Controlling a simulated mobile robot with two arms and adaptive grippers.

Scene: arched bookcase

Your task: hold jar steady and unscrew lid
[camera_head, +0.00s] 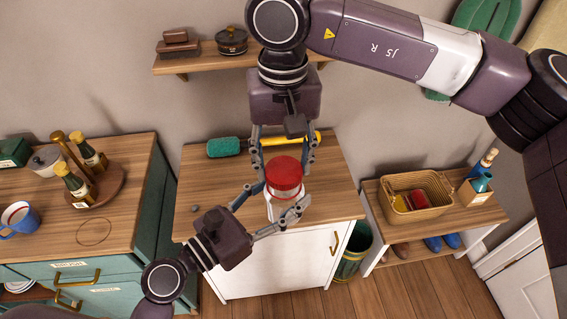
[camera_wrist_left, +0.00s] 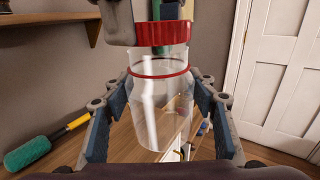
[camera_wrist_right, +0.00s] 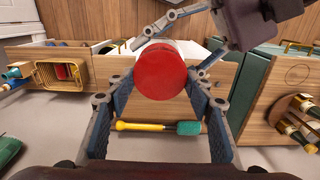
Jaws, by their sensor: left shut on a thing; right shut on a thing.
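The clear glass jar (camera_wrist_left: 160,108) is upright above the wooden top of the white cabinet, and looks empty. My left gripper (camera_head: 270,204) comes from the lower left and is shut around the jar's body, one finger on each side. The red lid (camera_head: 284,173) is at the jar's mouth; it also shows in the left wrist view (camera_wrist_left: 163,34) and the right wrist view (camera_wrist_right: 160,72). My right gripper (camera_head: 284,163) reaches down from above and is shut on the lid. Clear glass shows between the lid and a thin red ring; whether they still touch is unclear.
A green-headed brush (camera_head: 224,147) with a yellow handle lies behind the jar on the cabinet top (camera_head: 205,180). Left stands a counter with bottles on a round tray (camera_head: 100,190) and a blue mug (camera_head: 20,217). Right is a low bench with a basket (camera_head: 428,208). A wall shelf (camera_head: 200,63) is above.

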